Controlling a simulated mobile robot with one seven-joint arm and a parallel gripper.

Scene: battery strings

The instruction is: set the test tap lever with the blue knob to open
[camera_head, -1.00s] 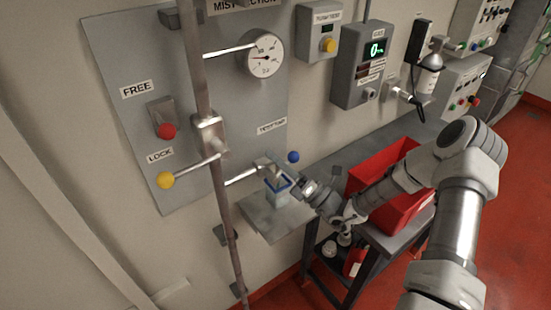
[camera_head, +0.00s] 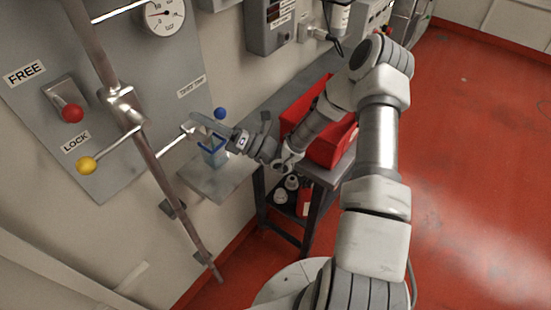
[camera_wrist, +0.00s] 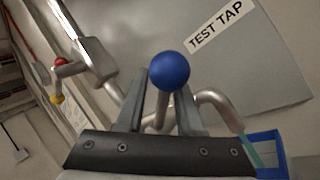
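The blue knob (camera_wrist: 170,70) of the test tap lever stands in the middle of the wrist view, its thin stem running down between my fingers. In the head view the blue knob (camera_head: 221,113) shows just above and beyond my gripper. My gripper (camera_wrist: 162,88) is open, one finger on each side of the stem, with gaps visible. I cannot tell whether either finger touches the lever. The "TEST TAP" label (camera_wrist: 216,27) is on the panel right of the knob. A bent pipe (camera_wrist: 220,108) curves beside the right finger.
A blue-rimmed cup (camera_head: 215,155) stands on a small shelf (camera_head: 222,184) below the tap. A rod with a yellow-knobbed lever (camera_head: 86,166) and a red-knobbed lever (camera_head: 72,113) are at the left. A red bin (camera_head: 338,143) sits on the bench at right.

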